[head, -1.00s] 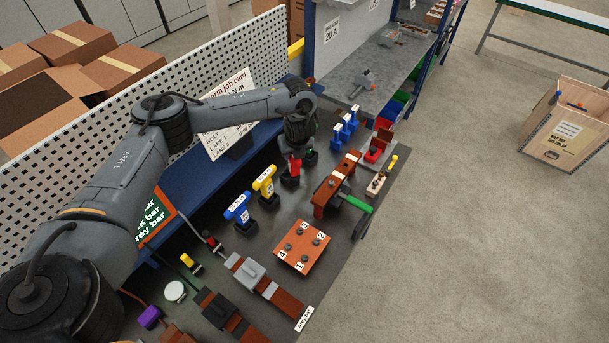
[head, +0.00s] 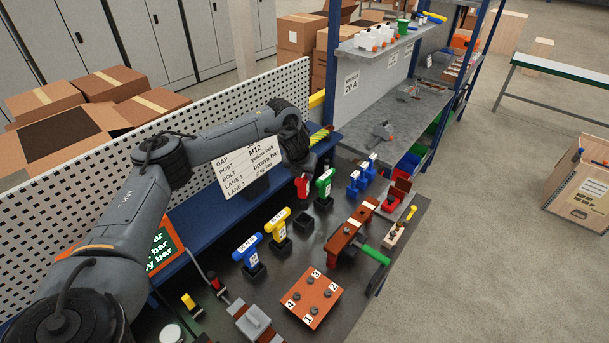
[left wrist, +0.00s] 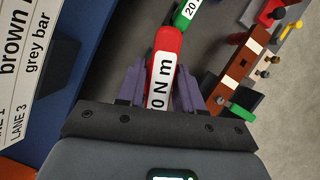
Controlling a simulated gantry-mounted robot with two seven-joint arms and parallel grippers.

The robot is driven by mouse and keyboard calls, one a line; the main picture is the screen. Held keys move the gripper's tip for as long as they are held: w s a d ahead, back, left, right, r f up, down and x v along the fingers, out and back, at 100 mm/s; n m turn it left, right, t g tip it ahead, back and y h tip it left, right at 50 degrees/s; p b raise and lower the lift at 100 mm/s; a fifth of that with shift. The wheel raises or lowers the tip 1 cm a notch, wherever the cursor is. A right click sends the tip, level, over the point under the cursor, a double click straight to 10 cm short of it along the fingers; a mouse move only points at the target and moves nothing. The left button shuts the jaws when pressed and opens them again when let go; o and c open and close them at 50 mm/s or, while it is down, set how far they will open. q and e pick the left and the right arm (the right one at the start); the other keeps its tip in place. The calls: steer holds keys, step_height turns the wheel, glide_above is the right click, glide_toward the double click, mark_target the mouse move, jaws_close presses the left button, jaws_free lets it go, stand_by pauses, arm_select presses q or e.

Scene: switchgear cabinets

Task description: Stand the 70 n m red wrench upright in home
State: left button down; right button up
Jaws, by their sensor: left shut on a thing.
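The red wrench (head: 303,188) is held in my left gripper (head: 302,174) near the back edge of the bench. In the left wrist view the red wrench (left wrist: 165,65) lies between the two purple fingers (left wrist: 160,90), its white label reading "0 N m" in part. My left gripper is shut on it. An empty black square socket (head: 303,223) stands in the row, nearer the camera than the wrench. The wrench appears apart from it. The wrench's lower end is hard to make out. My right gripper is not in view.
A green wrench (head: 325,181) stands upright just right of the red one. Yellow (head: 276,225) and blue (head: 247,250) wrenches stand in nearer black sockets. A job card (head: 250,165) stands behind.

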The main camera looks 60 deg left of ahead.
arm_select(q)
steer(key=shift+r, duration=0.1)
steer(key=shift+r+p, duration=0.1)
steer(key=shift+p, duration=0.4)
steer(key=shift+f+b, duration=0.95)
steer(key=shift+f, duration=1.15)
steer(key=shift+w+p, duration=0.1)
steer(key=shift+p, duration=0.2)
steer(key=shift+p, duration=0.35)
